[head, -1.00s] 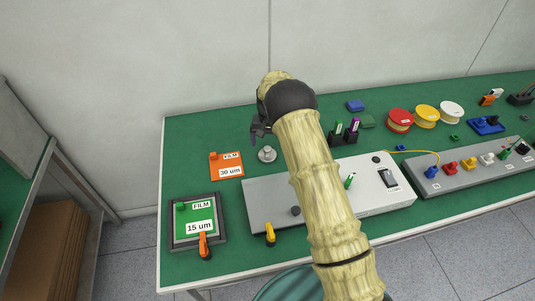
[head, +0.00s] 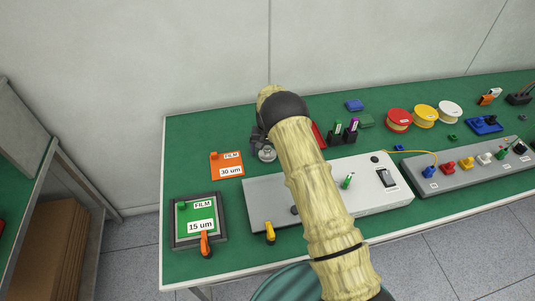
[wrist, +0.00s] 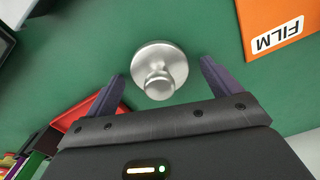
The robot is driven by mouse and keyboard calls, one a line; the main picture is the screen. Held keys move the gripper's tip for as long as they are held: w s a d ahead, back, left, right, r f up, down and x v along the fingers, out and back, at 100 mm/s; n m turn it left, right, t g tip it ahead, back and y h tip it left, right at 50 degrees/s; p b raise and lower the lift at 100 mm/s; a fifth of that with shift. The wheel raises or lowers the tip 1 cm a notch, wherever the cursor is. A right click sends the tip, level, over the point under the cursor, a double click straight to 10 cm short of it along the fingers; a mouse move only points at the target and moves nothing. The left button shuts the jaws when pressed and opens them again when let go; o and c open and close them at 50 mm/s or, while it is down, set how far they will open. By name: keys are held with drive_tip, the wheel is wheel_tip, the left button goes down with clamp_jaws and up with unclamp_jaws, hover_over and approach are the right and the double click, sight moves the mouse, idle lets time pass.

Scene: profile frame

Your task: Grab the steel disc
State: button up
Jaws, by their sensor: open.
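The steel disc (wrist: 160,66) is a round silver plate with a knob on top. It rests on the green table and also shows in the head view (head: 267,155), just below my gripper. My gripper (wrist: 158,78) is open in the wrist view, with its dark purple fingers apart. The knob lies between the two fingers, and the disc's far part extends past the fingertips. I see nothing held. In the head view my arm partly hides the gripper.
An orange film card (head: 226,165) lies left of the disc. A grey box (head: 350,190) with knobs stands to the right and in front. A red object (wrist: 88,108) is beside one finger. A framed green film card (head: 198,219) lies at the front left.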

sight(268, 148)
drive_tip(key=shift+c, duration=0.2)
drive_tip(key=c, duration=1.3)
drive_tip(key=shift+r, duration=0.15)
wheel_tip(268, 148, up, 10)
drive_tip(key=shift+f+b, duration=0.1)
drive_tip(key=shift+b, duration=0.95)
